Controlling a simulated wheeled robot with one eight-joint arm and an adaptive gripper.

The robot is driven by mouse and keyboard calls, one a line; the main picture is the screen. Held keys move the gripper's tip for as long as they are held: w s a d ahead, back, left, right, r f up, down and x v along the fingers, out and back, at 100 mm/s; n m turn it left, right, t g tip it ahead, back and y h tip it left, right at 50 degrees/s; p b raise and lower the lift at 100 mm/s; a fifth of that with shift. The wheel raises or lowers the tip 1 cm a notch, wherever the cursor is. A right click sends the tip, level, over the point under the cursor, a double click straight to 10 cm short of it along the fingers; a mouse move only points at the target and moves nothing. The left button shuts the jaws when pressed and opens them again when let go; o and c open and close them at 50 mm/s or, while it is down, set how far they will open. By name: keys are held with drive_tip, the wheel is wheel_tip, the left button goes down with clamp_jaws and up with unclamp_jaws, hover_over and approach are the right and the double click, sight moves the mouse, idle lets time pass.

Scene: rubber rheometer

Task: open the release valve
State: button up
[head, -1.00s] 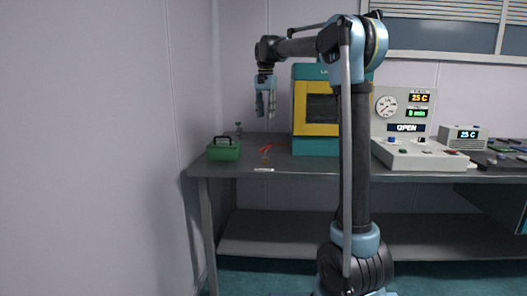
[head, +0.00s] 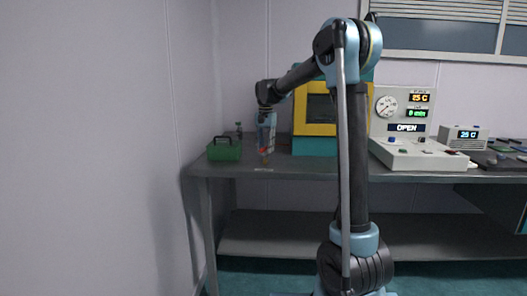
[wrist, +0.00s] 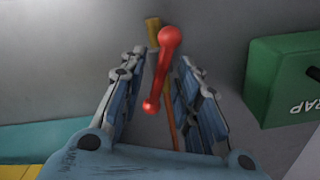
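The release valve has a red lever (wrist: 163,62) with a round knob at each end, and it sits by a brass pipe (wrist: 153,32) in the wrist view. In the head view the red lever (head: 264,149) shows at the tip of my gripper (head: 265,146), above the table near its left end. In the wrist view my gripper (wrist: 161,60) is open, with one finger on each side of the lever. Gaps show between the lever and both fingers. The head view partly hides the valve behind the fingers.
A green box marked as scrap (head: 223,152) stands close to the left of my gripper; it also shows at right in the wrist view (wrist: 285,85). The teal and yellow machine (head: 316,145) stands to the right. A control panel (head: 415,158) reads OPEN.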

drive_tip(key=shift+f, duration=0.55)
clamp_jaws()
drive_tip(key=shift+n, duration=2.4)
unclamp_jaws()
